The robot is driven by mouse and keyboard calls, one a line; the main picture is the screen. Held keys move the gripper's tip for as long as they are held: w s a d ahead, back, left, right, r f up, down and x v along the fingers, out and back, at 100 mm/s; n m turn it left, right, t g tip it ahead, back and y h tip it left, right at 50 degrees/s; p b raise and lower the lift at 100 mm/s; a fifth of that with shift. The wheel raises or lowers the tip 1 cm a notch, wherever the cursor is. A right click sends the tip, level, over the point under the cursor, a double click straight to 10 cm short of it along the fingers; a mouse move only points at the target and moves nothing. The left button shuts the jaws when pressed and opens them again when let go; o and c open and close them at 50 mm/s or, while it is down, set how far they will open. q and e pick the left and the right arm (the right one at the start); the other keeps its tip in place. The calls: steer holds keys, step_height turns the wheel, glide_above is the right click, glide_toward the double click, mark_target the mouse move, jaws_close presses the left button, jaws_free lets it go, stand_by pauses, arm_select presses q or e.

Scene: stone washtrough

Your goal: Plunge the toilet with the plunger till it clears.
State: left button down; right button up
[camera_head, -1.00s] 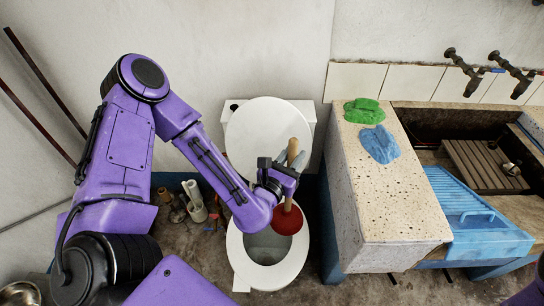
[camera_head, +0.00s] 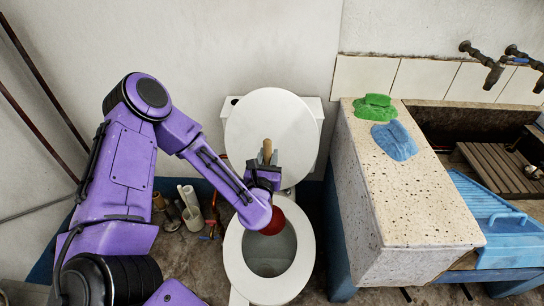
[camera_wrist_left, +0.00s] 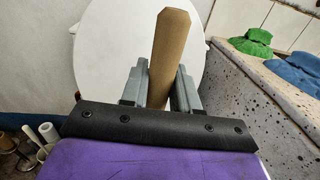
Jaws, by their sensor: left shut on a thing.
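The toilet (camera_head: 234,262) stands against the back wall with its white lid (camera_head: 262,112) raised and its bowl open. My left gripper (camera_head: 267,162) is shut on the wooden handle of the plunger (camera_head: 274,222), above the back part of the bowl. The plunger's red cup shows partly behind my wrist, over the bowl's upper rim area; I cannot tell whether it touches the bowl. In the left wrist view the handle (camera_wrist_left: 169,50) stands nearly upright between the two grey fingers (camera_wrist_left: 157,88). My right gripper is not in view.
A speckled stone washtrough (camera_head: 410,190) stands to the right of the toilet, with a green cloth (camera_head: 375,107) and a blue cloth (camera_head: 394,140) on it. A blue washboard (camera_head: 485,215) leans in the basin. Pipes and tools (camera_head: 190,205) stand left of the toilet.

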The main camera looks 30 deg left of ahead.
arm_select(q)
step_height(320, 180, down, 18)
steer(key=b, duration=1.4)
steer(key=shift+f+b, duration=0.6)
steer(key=shift+b, duration=0.2)
step_height(320, 180, down, 6)
steer(key=b, duration=0.6)
steer(key=shift+f, duration=0.2)
steer(key=shift+r, duration=0.1)
